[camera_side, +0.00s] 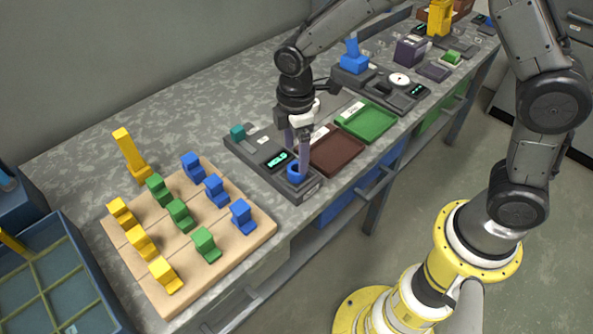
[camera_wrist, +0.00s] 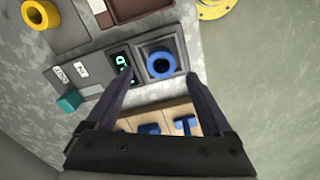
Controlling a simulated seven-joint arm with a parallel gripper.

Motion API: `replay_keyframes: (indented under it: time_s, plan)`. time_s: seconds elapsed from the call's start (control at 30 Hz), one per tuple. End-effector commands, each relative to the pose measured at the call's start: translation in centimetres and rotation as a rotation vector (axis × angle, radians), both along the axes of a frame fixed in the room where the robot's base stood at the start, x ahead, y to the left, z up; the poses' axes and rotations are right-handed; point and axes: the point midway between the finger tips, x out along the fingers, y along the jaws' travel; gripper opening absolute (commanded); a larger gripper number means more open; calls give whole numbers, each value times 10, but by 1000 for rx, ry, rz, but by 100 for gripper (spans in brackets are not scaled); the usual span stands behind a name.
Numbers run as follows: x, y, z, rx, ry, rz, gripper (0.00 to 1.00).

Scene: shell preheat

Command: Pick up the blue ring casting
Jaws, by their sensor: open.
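The blue ring casting (camera_wrist: 160,63) sits in a square recess at one end of a dark grey station (camera_wrist: 88,91) in the wrist view. In the side view the blue ring (camera_side: 296,169) is partly hidden by my gripper's fingers. My gripper (camera_side: 297,158) points down over it with its fingers apart. In the wrist view my gripper (camera_wrist: 156,78) has one finger toward each side of the ring, with gaps visible between them and the ring. I cannot tell how far down the fingertips reach around it.
A wooden board (camera_side: 150,295) with yellow, green and blue pieces stands at the left. A brown tray (camera_side: 337,150) and a green tray (camera_side: 366,120) lie beside the station. A yellow ring (camera_wrist: 40,14) shows in the wrist view. A teal block (camera_side: 238,132) sits on the station.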

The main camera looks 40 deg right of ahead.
Motion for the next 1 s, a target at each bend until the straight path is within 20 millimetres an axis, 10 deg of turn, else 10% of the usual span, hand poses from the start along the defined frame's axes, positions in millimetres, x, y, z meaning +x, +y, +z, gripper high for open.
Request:
replay_keyframes:
  time_s: [0.3,0.63,1.0]
  plan:
    - [-3,0,-43,-2,4,0,86]
    - [-2,0,-48,-1,1,0,84]
    - [-2,0,-48,-1,1,0,17]
